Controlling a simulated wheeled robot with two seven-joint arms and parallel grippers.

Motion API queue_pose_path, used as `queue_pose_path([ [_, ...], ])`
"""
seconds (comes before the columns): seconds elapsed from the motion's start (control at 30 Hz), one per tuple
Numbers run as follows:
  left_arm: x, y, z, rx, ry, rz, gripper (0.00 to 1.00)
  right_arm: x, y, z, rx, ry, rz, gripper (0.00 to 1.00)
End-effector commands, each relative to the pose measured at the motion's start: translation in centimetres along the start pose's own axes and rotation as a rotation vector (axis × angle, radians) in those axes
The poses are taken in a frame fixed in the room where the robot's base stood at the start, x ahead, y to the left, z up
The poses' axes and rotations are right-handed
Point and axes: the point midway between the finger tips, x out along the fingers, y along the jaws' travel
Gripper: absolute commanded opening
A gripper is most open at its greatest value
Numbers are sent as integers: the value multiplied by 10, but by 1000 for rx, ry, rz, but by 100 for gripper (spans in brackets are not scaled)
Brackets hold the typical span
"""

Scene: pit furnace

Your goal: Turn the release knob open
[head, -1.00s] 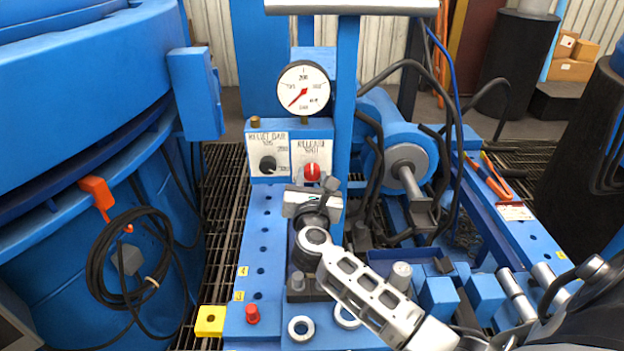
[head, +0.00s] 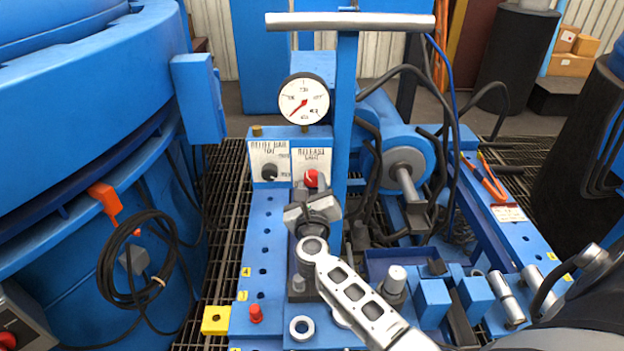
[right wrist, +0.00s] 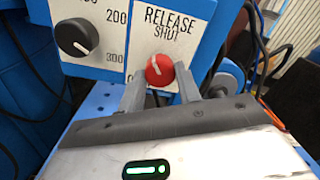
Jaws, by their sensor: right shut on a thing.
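The red release knob (head: 311,179) sits on a white plate on the blue control box. In the right wrist view the knob (right wrist: 160,70) is below the words RELEASE and SHUT, its pale mark pointing roughly up at the lettering. My right gripper (right wrist: 159,80) has its two grey fingers on either side of the knob and is shut on it. In the head view my right gripper (head: 318,190) is tilted and covers the knob's lower side. My left gripper is in neither view.
A black dial (head: 269,172) is left of the knob, with a pressure gauge (head: 304,99) above. A blue post (head: 345,120) rises close on the right, carrying a grey crossbar (head: 350,21). Black hoses (head: 370,140) hang beyond. Rings and small fittings lie on the bench in front.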

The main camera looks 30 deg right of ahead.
Motion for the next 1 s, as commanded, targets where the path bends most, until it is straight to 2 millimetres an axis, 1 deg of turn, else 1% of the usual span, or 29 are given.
queue_pose_path([
  [0.1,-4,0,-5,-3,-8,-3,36,-1,-1,2,-113,-1,2,11],
  [0.5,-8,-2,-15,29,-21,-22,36,-1,-1,1,-492,-15,5,11],
  [0.8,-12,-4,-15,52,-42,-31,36,0,0,1,-739,-26,6,11],
  [1.0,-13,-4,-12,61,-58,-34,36,0,0,0,-852,-30,6,11],
])
